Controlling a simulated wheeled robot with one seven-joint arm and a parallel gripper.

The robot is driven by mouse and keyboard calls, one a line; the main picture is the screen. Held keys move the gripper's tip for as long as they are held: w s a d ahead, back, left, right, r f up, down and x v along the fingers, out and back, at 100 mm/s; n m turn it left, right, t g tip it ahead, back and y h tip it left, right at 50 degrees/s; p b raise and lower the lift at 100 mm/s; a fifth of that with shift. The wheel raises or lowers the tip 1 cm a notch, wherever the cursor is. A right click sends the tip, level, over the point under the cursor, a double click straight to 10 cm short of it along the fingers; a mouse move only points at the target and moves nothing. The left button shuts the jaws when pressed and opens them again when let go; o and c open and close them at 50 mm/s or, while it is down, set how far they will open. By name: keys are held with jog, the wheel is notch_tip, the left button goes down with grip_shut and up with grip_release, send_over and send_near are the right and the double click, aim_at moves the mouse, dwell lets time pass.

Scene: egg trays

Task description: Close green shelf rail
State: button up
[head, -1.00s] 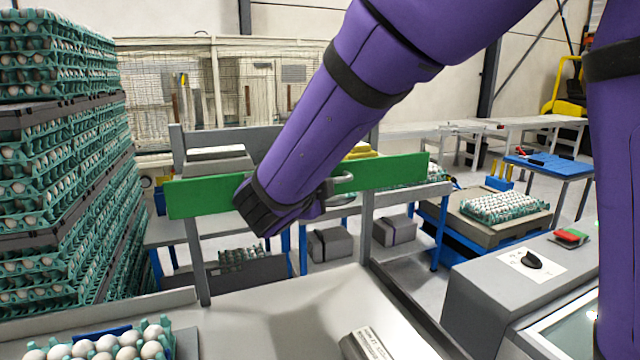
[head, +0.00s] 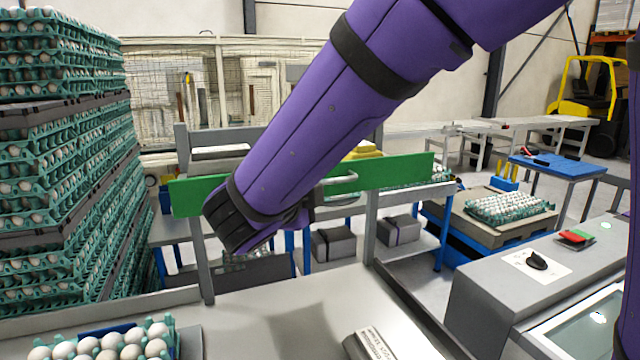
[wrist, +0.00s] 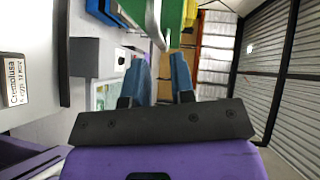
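The green shelf rail (head: 396,173) runs across the posts of the grey shelf in the head view, with a metal handle (head: 343,179) on its face. My purple arm crosses in front of its middle and hides part of it. In the wrist view the green rail (wrist: 173,20) and its handle (wrist: 153,26) are at the top, just beyond my fingertips. My gripper (wrist: 159,60) has its two blue-grey fingers apart, with nothing seen between them. Whether a finger touches the handle I cannot tell. In the head view my fingers are mostly hidden by the arm.
Tall stacks of egg trays (head: 62,205) stand at the left. A tray of eggs (head: 110,345) and a labelled grey box (head: 385,343) are on the near grey table (head: 290,310). A control console (head: 500,282) stands at the right.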

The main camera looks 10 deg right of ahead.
jog(key=v, duration=0.4)
jog(key=shift+s+a+r, duration=0.1)
jog(key=shift+s+a, duration=0.1)
jog(key=s+d+f+m+g+y, duration=0.1)
jog(key=s+d+m+g, duration=0.25)
jog(key=d+m, duration=0.65)
jog(key=s+d+m+g, duration=0.2)
jog(key=d+m+g, duration=0.3)
jog(key=d+m, duration=0.4)
jog(key=s+d+m+y, duration=0.3)
jog(key=s+m, duration=0.3)
jog(key=m, duration=0.9)
jog(key=s+d+m+y, duration=0.3)
jog(key=s+m+y, duration=0.2)
jog(key=m, duration=1)
jog(key=s, duration=0.2)
jog(key=shift+s+r, duration=0.25)
jog(key=shift+r, duration=0.15)
